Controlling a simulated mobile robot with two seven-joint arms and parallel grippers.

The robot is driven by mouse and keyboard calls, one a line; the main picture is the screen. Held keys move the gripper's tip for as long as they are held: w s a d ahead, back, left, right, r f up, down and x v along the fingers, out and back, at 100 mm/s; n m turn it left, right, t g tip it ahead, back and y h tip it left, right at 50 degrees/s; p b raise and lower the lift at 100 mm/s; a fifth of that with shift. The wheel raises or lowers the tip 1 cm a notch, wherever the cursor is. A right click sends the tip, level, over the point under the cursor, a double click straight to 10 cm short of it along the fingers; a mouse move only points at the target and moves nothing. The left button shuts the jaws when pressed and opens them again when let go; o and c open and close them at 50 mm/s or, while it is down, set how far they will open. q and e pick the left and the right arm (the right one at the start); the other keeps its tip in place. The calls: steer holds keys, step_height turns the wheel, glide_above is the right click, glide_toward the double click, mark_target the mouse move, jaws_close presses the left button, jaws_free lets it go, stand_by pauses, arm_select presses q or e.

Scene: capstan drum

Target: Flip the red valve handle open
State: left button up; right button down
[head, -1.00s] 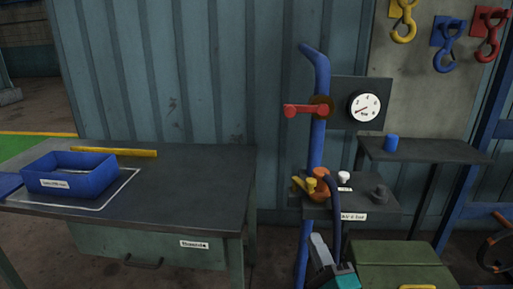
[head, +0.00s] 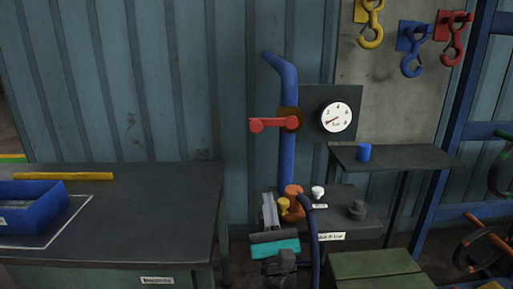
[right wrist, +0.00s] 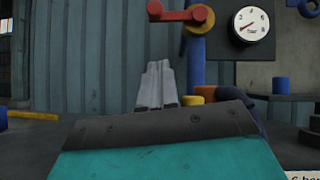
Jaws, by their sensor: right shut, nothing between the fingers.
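The red valve handle (head: 268,125) lies horizontal, pointing left from its brass-coloured pivot on the upright blue pipe (head: 287,165). It also shows at the top of the right wrist view (right wrist: 172,15), above the fingertips. My right gripper (head: 268,205) is shut and empty. It points up, below the handle and apart from it, just left of the orange and yellow fittings at the pipe's lower part. In the right wrist view its pale fingers (right wrist: 157,85) are together. My left gripper is not in view.
A round gauge (head: 335,117) on a dark panel is right of the pipe. A small shelf with a blue cup (head: 363,152) stands further right. A dark hose (head: 312,230) runs beside my right gripper. A workbench (head: 150,220) with a blue bin (head: 35,207) is at left.

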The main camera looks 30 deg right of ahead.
steer(key=p, duration=0.3)
glide_toward(274, 124)
steer(key=w+a+f, duration=0.1)
steer(key=w+a, duration=0.1)
steer(key=w, duration=0.2)
steer(key=r, duration=0.1)
steer(key=r+p, duration=0.1)
steer(key=r, duration=0.1)
steer(key=shift+w+a+r, duration=0.15)
steer(key=shift+w+a, duration=0.1)
steer(key=shift+w, duration=0.05)
steer(key=shift+m, duration=0.3)
steer(key=shift+a+r+m+h, duration=0.15)
steer(key=shift+r+m+h, duration=0.1)
steer(key=shift+m+h, duration=0.2)
